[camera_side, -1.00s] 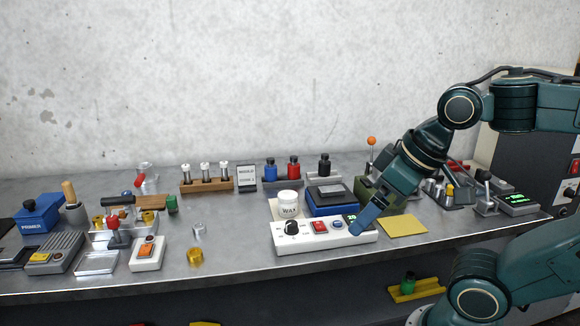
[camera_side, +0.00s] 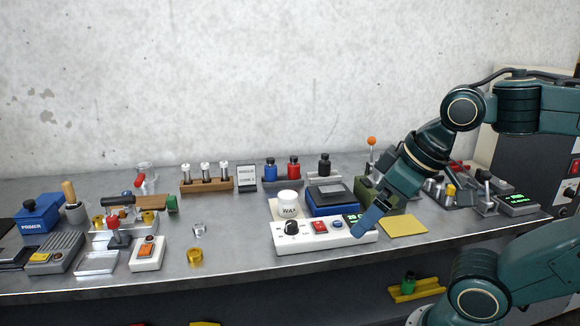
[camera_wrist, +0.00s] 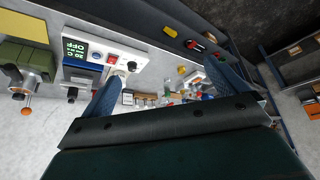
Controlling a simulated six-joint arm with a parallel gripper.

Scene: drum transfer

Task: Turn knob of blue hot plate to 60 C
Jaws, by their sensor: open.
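A white control panel (camera_side: 325,236) at the front of the bench carries a black knob (camera_side: 292,228), a red switch (camera_side: 320,227), a blue button and a dark display with green characters. The knob also shows in the wrist view (camera_wrist: 132,66); its exact setting is too small to read. In the wrist view the display (camera_wrist: 76,49) appears to show OFF. A blue box with a dark top (camera_side: 332,199) stands behind the panel. My gripper (camera_side: 361,231) is open and empty over the panel's right end, by the display, away from the knob. Its two blue fingers show apart in the wrist view (camera_wrist: 170,90).
A white WAX jar (camera_side: 288,204) stands behind the knob, left of the blue box. A yellow sheet (camera_side: 403,226) lies right of the panel. A green device (camera_side: 378,192) is close behind my gripper. Bare bench lies left of the panel.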

